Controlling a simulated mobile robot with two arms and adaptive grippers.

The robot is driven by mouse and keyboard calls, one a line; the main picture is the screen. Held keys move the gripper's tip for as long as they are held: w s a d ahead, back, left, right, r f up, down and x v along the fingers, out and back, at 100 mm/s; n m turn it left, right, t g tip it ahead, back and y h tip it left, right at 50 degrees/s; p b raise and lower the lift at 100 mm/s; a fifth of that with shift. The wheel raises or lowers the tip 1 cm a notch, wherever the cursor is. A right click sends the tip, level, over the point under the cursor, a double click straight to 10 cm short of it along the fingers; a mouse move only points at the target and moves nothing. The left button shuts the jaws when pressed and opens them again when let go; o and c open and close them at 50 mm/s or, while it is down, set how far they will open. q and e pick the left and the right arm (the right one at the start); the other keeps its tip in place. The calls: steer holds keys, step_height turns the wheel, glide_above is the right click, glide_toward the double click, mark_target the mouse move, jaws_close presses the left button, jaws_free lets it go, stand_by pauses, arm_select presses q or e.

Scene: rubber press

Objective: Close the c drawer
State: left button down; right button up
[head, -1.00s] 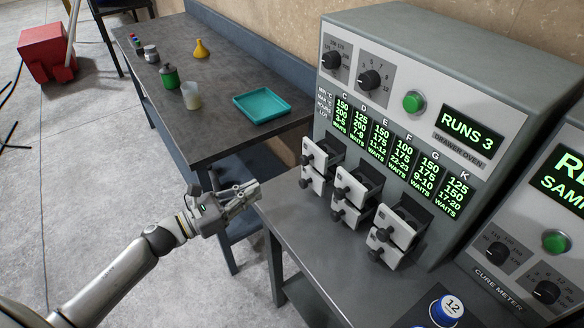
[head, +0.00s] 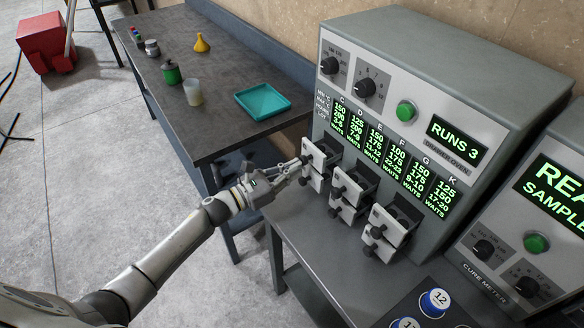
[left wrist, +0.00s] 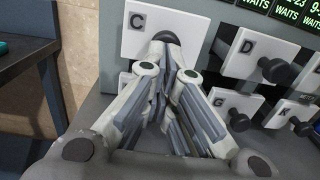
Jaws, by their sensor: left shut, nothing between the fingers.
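The c drawer (head: 313,153) is the upper left drawer of the drawer oven (head: 452,110). Its white front stands out from the oven, with the dark drawer body visible behind it. In the left wrist view the drawer front marked C (left wrist: 137,40) is straight ahead, with its dark round knob (left wrist: 165,37) at the middle. My left gripper (head: 303,164) is shut and empty, its tips at the drawer front close to the knob. Whether they touch is unclear. In the left wrist view the left gripper's fingers (left wrist: 170,70) cover the area below the knob. My right gripper is not in view.
Other drawer fronts with knobs, such as D (left wrist: 255,55) and G (left wrist: 230,105), stand out close to the right. A cure meter (head: 530,225) is at the right. A side table with a teal tray (head: 262,101) is at the left. Blue-lidded containers (head: 435,302) stand in front.

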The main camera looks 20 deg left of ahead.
mark_target(311, 160)
arm_select(q)
steer(key=shift+w+d, duration=0.1)
steer(key=shift+w, duration=0.05)
steer(key=b+x, duration=0.1)
steer(key=x, duration=0.1)
steer(key=b+x, duration=0.3)
steer(key=shift+w+d+f+b, duration=0.2)
steer(key=shift+w+f+b, duration=0.1)
steer(key=shift+w+b, duration=0.1)
steer(key=shift+w+r, duration=0.1)
steer(key=shift+w, duration=0.05)
steer(key=shift+r, duration=0.25)
